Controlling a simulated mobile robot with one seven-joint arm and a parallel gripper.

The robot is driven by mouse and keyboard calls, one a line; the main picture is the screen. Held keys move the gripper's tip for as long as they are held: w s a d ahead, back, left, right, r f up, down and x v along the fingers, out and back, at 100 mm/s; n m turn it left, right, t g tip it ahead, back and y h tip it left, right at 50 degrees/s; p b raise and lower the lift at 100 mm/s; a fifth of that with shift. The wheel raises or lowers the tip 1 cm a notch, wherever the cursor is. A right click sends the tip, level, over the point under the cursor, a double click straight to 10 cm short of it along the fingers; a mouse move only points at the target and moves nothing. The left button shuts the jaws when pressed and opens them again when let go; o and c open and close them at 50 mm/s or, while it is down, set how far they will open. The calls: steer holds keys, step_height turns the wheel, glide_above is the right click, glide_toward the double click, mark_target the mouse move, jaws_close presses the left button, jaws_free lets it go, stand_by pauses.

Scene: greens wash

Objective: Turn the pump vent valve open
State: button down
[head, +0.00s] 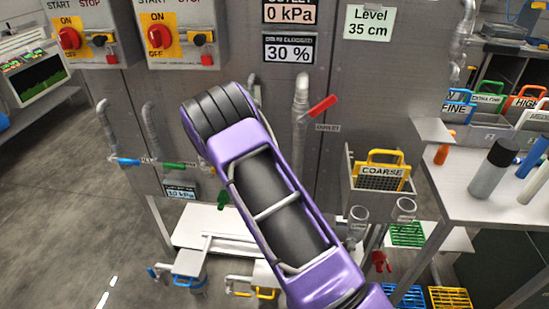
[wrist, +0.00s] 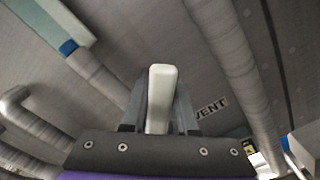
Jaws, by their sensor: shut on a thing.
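In the wrist view my gripper (wrist: 160,118) has its two grey fingers on either side of a pale, off-white lever handle (wrist: 161,84), which I take to be the vent valve's. The gripper is shut on it. The handle stands lengthwise between the fingers, its rounded end toward the top of the picture. A label reading VENT (wrist: 211,107) is on the grey panel just right of the fingers, partly covered. The valve body is hidden behind the handle and gripper. In the head view my purple arm covers the gripper and the vent valve.
A red lever (head: 322,106) by the OUTLET label is right of my arm. Pipes with a blue handle (head: 128,161) and a green handle (head: 178,165) stand left. A COARSE basket (head: 381,171) and side table (head: 430,130) are right. A thick pipe (wrist: 235,65) runs near my gripper.

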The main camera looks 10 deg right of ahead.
steer(key=shift+w+a+r+n, duration=0.1)
steer(key=shift+a+r+n, duration=0.25)
steer(key=shift+n, duration=0.3)
steer(key=shift+w+a+r+n, duration=0.1)
steer(key=shift+a+r+n, duration=0.15)
steer(key=shift+a+n, duration=0.3)
steer(key=shift+d, duration=0.1)
steer(key=c, duration=0.7)
jaws_free()
